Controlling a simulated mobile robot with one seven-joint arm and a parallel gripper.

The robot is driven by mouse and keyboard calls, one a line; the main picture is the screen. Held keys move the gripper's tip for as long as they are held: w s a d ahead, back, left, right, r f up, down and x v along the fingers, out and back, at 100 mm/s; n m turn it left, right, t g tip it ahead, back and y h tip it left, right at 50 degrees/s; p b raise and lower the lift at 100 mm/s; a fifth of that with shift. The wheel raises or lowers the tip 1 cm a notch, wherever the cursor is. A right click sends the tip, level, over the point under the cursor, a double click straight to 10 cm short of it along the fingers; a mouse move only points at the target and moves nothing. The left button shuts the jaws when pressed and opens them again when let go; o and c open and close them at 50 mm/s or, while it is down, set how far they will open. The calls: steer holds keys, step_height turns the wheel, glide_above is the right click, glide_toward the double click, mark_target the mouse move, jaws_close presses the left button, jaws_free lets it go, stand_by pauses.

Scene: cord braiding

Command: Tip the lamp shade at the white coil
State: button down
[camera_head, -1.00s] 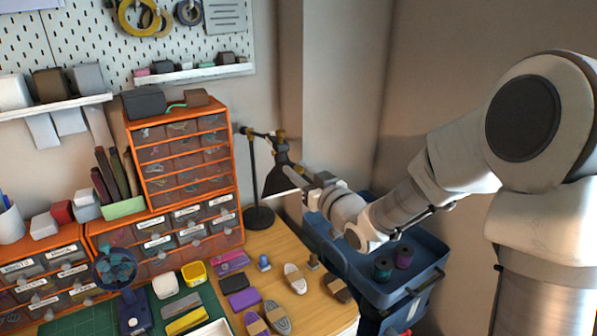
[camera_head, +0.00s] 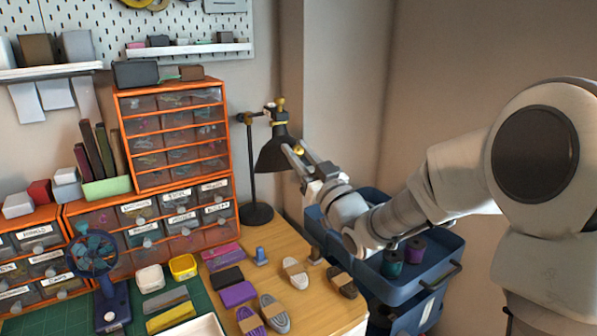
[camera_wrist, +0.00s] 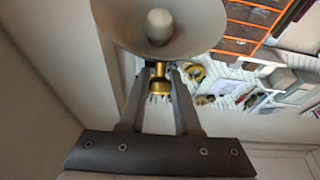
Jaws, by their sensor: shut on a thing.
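The desk lamp has a black bell-shaped shade (camera_head: 270,155) on a thin stand with a round base (camera_head: 257,213). The shade hangs with its mouth downward, tilted slightly left in the head view. My gripper (camera_head: 295,151) is at the shade's right side. In the wrist view its two fingers (camera_wrist: 160,74) are shut on a brass knob (camera_wrist: 158,88) at the shade's edge. The shade's pale inside (camera_wrist: 195,30) and round white bulb (camera_wrist: 160,24) show there. The white coil (camera_head: 294,271), with a tan band, lies on the wooden table below and right of the lamp.
Other coils lie nearby: grey (camera_head: 275,312), purple (camera_head: 250,321) and dark brown (camera_head: 343,282). An orange drawer cabinet (camera_head: 228,150) stands left of the lamp. A blue bin (camera_head: 440,250) with spools is under my arm. A small fan (camera_head: 93,255) stands at left.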

steer(key=shift+w+a+f+t+y+b, duration=0.15)
steer(key=shift+f+t+y+b, duration=0.25)
steer(key=shift+b, duration=0.8)
steer(key=shift+w+d+f+t+y+b, duration=0.15)
steer(key=shift+f+b, duration=0.35)
steer(key=shift+b, duration=0.65)
steer(key=shift+a+b, duration=0.1)
steer(key=shift+b, duration=0.3)
steer(key=shift+w+t+y+b, duration=0.1)
steer(key=shift+t+y+b, duration=0.15)
steer(key=shift+b, duration=0.5)
steer(key=c, duration=0.6)
jaws_free()
steer(key=v, duration=1.7)
steer(key=shift+s, duration=0.25)
